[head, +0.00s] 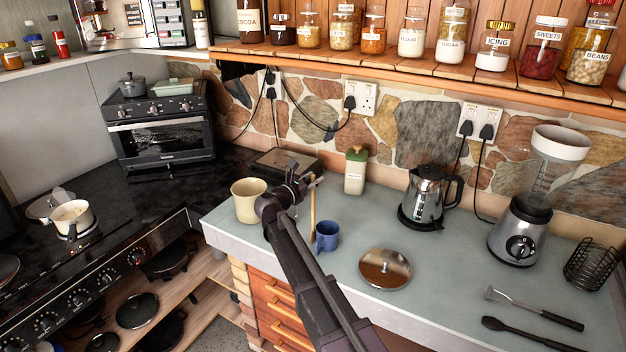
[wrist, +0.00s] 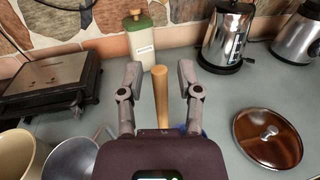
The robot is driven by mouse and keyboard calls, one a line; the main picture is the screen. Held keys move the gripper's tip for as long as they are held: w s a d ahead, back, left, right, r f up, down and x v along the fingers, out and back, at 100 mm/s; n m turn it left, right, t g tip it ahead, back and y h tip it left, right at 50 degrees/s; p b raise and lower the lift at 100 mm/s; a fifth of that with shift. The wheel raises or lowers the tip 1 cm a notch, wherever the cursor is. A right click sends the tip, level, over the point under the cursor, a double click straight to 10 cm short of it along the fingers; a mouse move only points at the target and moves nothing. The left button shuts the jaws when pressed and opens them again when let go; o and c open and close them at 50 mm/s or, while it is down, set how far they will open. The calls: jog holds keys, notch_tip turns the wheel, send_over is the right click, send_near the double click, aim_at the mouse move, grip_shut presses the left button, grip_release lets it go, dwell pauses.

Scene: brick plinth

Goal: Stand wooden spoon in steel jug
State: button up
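The wooden spoon (head: 313,208) shows as an upright pale handle just right of my gripper (head: 300,186) in the head view. In the wrist view the handle (wrist: 160,92) stands between the two fingers of my gripper (wrist: 160,78), with a gap on each side. My gripper is open. The spoon's lower end is hidden or unclear, close to the blue mug (head: 327,235). The steel jug (wrist: 70,158) appears as a grey metal rim at lower left in the wrist view, partly cut off by my gripper. In the head view my arm hides it.
A cream pot (head: 248,203) stands left of my gripper. A dark grill (wrist: 48,82) and a green-and-cream bottle (head: 355,172) are behind. Clear worktop lies around the lid.

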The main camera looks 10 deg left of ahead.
jog(key=shift+r, duration=0.1)
dwell(0.3)
jog(key=shift+r, duration=0.15)
jog(key=v, duration=1.2)
dwell(0.6)
jog(key=s+d+f+m+g, duration=0.1)
jog(key=d+f+m+g, duration=0.3)
jog(key=d, duration=0.5)
jog(key=s+d+f+m+g, duration=0.1)
jog(key=d+f+m+g, duration=0.25)
jog(key=d+m, duration=0.45)
jog(key=s+d+f+m+g, duration=0.1)
jog(key=d+f+m+g, duration=0.3)
jog(key=d, duration=0.7)
jog(key=s+d+f+m+g+y, duration=0.2)
jog(key=s+d+f+m+y, duration=0.1)
jog(key=s+d+m, duration=0.3)
jog(key=s+d+f+m+g+y, duration=0.2)
jog(key=s+d+f+m+y, duration=0.2)
jog(key=s+m, duration=0.4)
jog(key=s+d+y, duration=0.1)
jog(key=d, duration=0.1)
jog(key=shift+d+y, duration=0.3)
jog(key=shift+y, duration=0.1)
